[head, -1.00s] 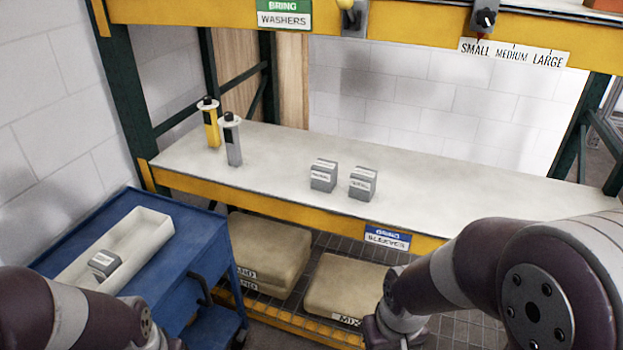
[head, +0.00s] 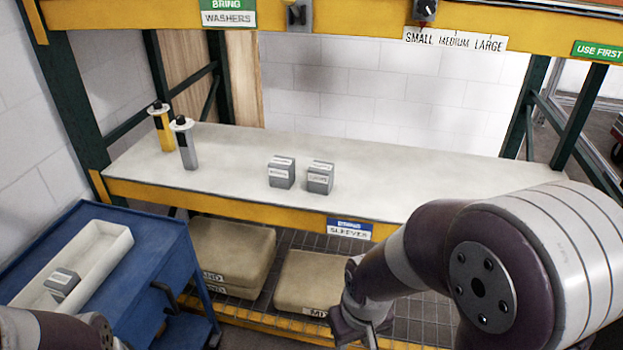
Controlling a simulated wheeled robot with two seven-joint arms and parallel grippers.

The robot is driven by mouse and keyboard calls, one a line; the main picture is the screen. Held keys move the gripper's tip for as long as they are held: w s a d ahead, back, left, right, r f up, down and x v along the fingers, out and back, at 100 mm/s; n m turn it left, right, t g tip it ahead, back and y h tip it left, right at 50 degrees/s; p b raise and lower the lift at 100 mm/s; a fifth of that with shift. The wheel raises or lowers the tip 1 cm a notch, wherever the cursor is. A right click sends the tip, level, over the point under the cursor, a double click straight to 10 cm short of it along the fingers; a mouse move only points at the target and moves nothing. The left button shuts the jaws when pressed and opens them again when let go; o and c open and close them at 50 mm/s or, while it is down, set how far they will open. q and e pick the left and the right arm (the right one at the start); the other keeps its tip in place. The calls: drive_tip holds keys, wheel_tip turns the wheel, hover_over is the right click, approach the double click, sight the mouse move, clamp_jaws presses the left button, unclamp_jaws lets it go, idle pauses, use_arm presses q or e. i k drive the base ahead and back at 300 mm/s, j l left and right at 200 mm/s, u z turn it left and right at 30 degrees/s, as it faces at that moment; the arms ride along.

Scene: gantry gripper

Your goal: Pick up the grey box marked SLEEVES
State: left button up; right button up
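Two grey boxes with white labels stand side by side on the pale shelf (head: 420,185): a left box (head: 281,177) and a right box (head: 320,182). Their labels are too small to read surely, so I cannot tell which is marked SLEEVES. A third grey box (head: 63,282) with a white label lies in the cream tray (head: 112,250). My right gripper (head: 358,338) is low in front of the shelf, below and apart from the boxes, and cut by the bottom edge; its opening is unclear. Of my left arm only a link shows at bottom left.
A yellow scanner-like tool (head: 162,130) and a grey one (head: 187,148) stand on the shelf's left. The tray rests on a blue cart (head: 165,240). A blue SLEEVES sign (head: 349,229) hangs on the yellow front beam. Beige sacks (head: 232,255) lie below. The shelf's right is clear.

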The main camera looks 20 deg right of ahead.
sight(321, 174)
drive_tip(key=j+u, duration=0.1)
drive_tip(key=u, duration=0.25)
drive_tip(key=j+u, duration=0.15)
drive_tip(key=u, duration=0.15)
drive_tip(key=j+u, duration=0.1)
drive_tip(key=u, duration=0.25)
drive_tip(key=z, duration=1.8)
drive_tip(key=i+u, duration=0.35)
drive_tip(key=i, duration=1.05)
